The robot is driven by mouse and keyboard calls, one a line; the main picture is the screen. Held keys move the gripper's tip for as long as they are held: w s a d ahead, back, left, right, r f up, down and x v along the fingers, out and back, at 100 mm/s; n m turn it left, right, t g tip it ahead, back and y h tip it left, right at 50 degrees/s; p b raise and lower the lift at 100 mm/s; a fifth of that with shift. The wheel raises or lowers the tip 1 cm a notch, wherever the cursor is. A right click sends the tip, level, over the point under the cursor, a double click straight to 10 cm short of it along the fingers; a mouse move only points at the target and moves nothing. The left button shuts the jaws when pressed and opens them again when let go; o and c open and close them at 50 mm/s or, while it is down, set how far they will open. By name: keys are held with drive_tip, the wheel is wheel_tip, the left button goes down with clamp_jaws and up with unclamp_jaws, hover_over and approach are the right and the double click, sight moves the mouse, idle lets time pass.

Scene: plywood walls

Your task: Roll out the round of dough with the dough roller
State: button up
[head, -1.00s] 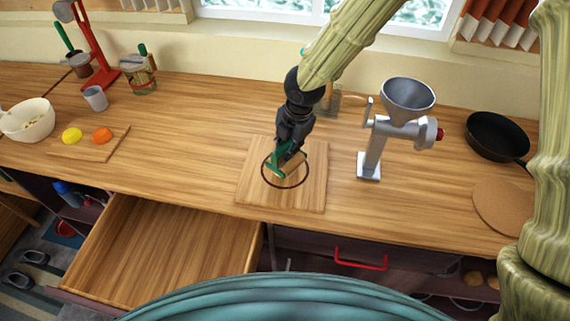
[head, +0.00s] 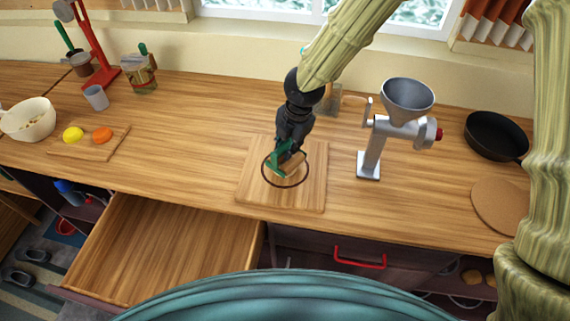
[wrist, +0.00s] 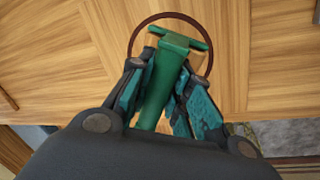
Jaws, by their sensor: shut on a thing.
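The dough roller has a green handle and frame (head: 279,165) and a wooden roller part (head: 293,164). My gripper (head: 286,148) is shut on its green handle, which also shows between the fingers in the wrist view (wrist: 160,88). The roller is over the wooden board (head: 313,193), inside a dark ring (head: 284,187) on the board. The round of dough is not clearly told apart; the roller and my gripper cover much of the ring's inside. I cannot tell whether the roller touches dough or board.
A grey hand mill (head: 372,155) stands right of the board, with a black pan (head: 493,135) and a round cork mat (head: 498,207) farther right. An open drawer (head: 165,245) juts out at the front left.

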drive_tip(key=shift+s+d, duration=0.25)
drive_tip(key=shift+d, duration=0.05)
drive_tip(key=shift+w+a+f+p, duration=0.1)
drive_tip(key=shift+w+a+p, duration=0.4)
drive_tip(key=shift+w+a, duration=0.35)
drive_tip(key=shift+s, duration=0.15)
drive_tip(key=shift+s+d+f, duration=0.15)
drive_tip(key=shift+s+d, duration=0.65)
drive_tip(key=shift+d, duration=0.15)
drive_tip(key=shift+w+a+p, duration=0.5)
drive_tip(key=shift+w+a, duration=0.5)
drive_tip(key=shift+a, duration=0.1)
drive_tip(key=shift+s+d, duration=0.1)
